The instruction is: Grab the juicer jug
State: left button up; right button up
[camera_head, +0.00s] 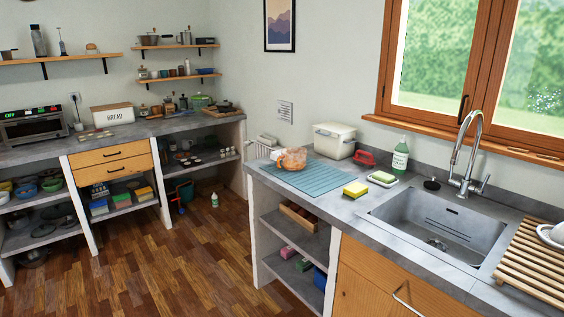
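A translucent amber and clear vessel, which looks like the juicer jug (292,159), is on the far left part of the blue ribbed mat (318,177) on the counter. It seems to lie on its side or tilt, but it is too small to be sure. Neither of my grippers shows in the head view.
A yellow sponge (356,188), soap dish (382,179), green soap bottle (400,157), red item (364,158) and cream bin (334,141) stand near the mat. The sink (440,222) and wooden rack (532,262) are at right. The wooden floor (175,265) is mostly clear.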

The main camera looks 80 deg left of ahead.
aim_at(294, 159)
jog(key=u, duration=2.95)
jog(key=l, duration=1.25)
jog(key=i, duration=0.05)
